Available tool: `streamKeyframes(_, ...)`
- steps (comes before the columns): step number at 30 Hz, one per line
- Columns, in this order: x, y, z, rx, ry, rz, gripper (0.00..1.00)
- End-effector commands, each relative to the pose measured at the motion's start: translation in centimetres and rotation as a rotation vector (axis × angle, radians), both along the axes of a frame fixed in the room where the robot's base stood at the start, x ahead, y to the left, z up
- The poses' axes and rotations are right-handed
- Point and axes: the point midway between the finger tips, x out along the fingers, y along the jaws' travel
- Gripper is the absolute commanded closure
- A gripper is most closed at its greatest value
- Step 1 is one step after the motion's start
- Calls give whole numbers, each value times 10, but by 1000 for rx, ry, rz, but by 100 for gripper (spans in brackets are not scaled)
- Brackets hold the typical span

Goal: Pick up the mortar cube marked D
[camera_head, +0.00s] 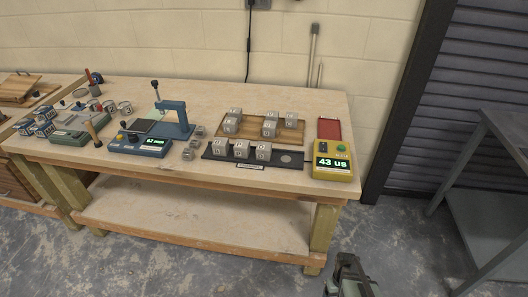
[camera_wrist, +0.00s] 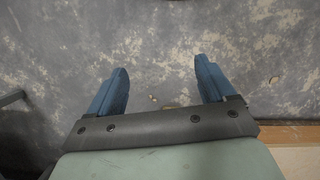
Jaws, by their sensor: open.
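Several grey mortar cubes with small marks stand on a wooden board (camera_head: 251,134) at the right of the bench. Three more grey cubes, one of them this middle cube (camera_head: 241,149), stand in a row on a black tray (camera_head: 284,167) in front of the board. The marks are too small to read, so I cannot tell which cube is D. My gripper (camera_wrist: 162,68) is open and empty in the wrist view, over the grey floor. The part of my arm in the head view (camera_head: 349,277) is low, in front of the bench's right end and away from the cubes.
A yellow meter (camera_head: 336,170) reading "43 us" stands right of the tray, with a red pad (camera_head: 329,129) behind it. A blue press (camera_head: 174,118) stands left of the board. Small grey pieces lie between press and tray. A grey metal table (camera_head: 505,150) is at far right.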

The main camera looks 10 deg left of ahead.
Motion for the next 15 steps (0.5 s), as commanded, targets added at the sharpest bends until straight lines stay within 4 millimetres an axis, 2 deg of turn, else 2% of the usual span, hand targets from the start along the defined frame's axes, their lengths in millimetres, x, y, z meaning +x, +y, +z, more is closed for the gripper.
streamKeyframes(1,26,-6,4,0,-38,22,17)
streamKeyframes(3,55,-13,12,0,-84,57,17)
streamKeyframes(8,120,-32,37,-10,-191,140,17)
streamKeyframes(15,214,-64,87,-48,-340,266,17)
